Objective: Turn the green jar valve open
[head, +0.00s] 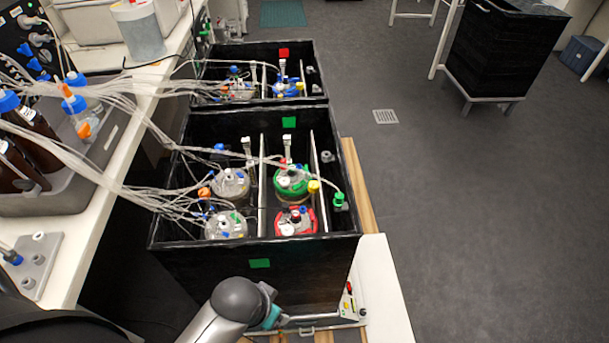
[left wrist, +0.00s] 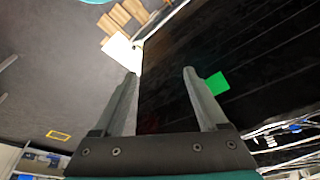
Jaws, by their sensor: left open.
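The green-lidded jar (head: 291,182) stands in the right compartment of the nearer black box, behind a red-lidded jar (head: 295,221). A green valve-like fitting (head: 339,199) sits at the box's right side, with a pale tube running to it. My left arm reaches in at the bottom, in front of the box; the gripper's fingertips are not clear there. In the left wrist view my left gripper (left wrist: 160,72) is open and empty, its fingers before the black box wall (left wrist: 190,45) with a green square (left wrist: 217,84). No jar shows there. My right gripper is not in view.
The nearer black box (head: 205,262) holds other jars under a tangle of tubes (head: 120,185). A second black box (head: 320,97) stands behind it. A white bench (head: 85,245) with brown bottles (head: 22,150) is at the left.

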